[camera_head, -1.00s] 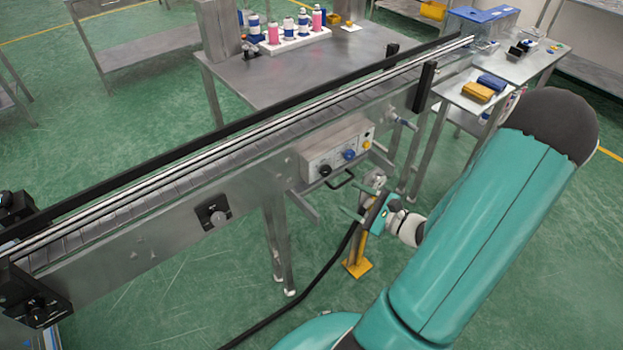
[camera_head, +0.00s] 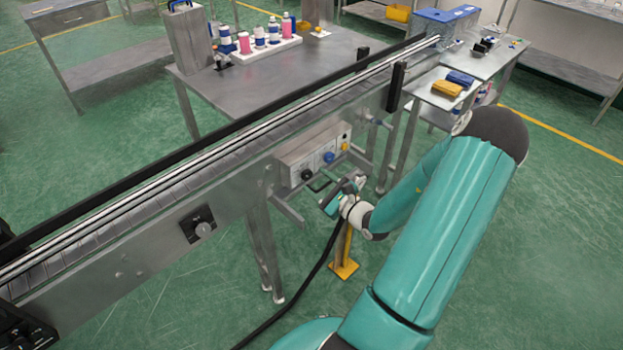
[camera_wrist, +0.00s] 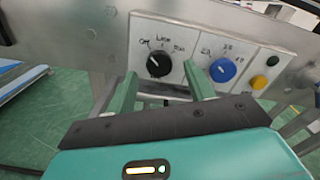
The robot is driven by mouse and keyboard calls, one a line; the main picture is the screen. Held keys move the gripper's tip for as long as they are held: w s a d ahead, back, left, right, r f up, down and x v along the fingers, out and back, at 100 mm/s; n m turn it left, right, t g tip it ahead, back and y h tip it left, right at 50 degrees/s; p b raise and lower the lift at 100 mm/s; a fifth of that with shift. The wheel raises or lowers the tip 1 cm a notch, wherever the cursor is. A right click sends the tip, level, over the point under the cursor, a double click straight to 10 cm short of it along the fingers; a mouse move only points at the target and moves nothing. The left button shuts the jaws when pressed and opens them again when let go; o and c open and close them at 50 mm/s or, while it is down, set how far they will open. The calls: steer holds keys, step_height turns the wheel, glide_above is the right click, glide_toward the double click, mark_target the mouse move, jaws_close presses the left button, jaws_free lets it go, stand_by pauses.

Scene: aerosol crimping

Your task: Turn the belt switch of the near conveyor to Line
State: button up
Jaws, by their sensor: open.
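The near conveyor's control box (camera_head: 292,160) is on the side of the conveyor (camera_head: 160,215). Its black switch (camera_head: 307,175), also in the wrist view (camera_wrist: 159,65), has the labels Off, Line and a third at the right. Its white mark seems to point up-left, toward Off. A blue knob (camera_wrist: 222,70) with number labels sits to its right. My gripper (camera_head: 336,186) is just below and in front of the box. In the wrist view my gripper (camera_wrist: 160,70) is open and empty, its green fingers either side of the black switch in the picture. Contact cannot be told.
A yellow button (camera_wrist: 259,82) and a black button (camera_wrist: 272,61) sit at the box's right. A yellow-footed post (camera_head: 344,268) and a black cable (camera_head: 312,277) are below my gripper. Green floor is free in front.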

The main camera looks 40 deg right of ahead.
mark_target(306, 174)
steer(key=shift+w+a, duration=0.1)
steer(key=shift+w, duration=1.25)
steer(key=c, duration=1)
